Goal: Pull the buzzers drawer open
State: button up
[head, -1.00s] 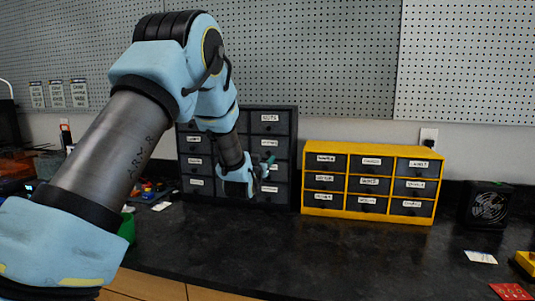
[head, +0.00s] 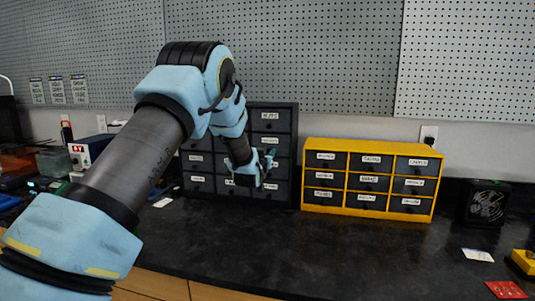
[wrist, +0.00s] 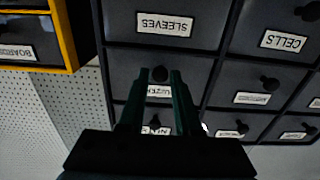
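The dark grey drawer cabinet (head: 296,150) stands on the counter behind my gripper. In the wrist view, which is upside down, the buzzers drawer has a white label (wrist: 160,90) partly hidden by my fingers, with a few of its letters showing. Its round black knob (wrist: 160,75) sits between my fingertips. My gripper (wrist: 159,73) is open, one green finger on each side of the knob, with a small gap. I cannot tell whether the fingers touch the knob. In the head view my gripper (head: 264,172) is at the cabinet's lower right part. The drawer looks shut.
A yellow cabinet (head: 370,147) with dark drawers stands close on the right. A black fan box (head: 487,203) is farther right. The counter (head: 300,245) in front is clear.

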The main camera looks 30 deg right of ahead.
grip_shut()
dwell(1.0)
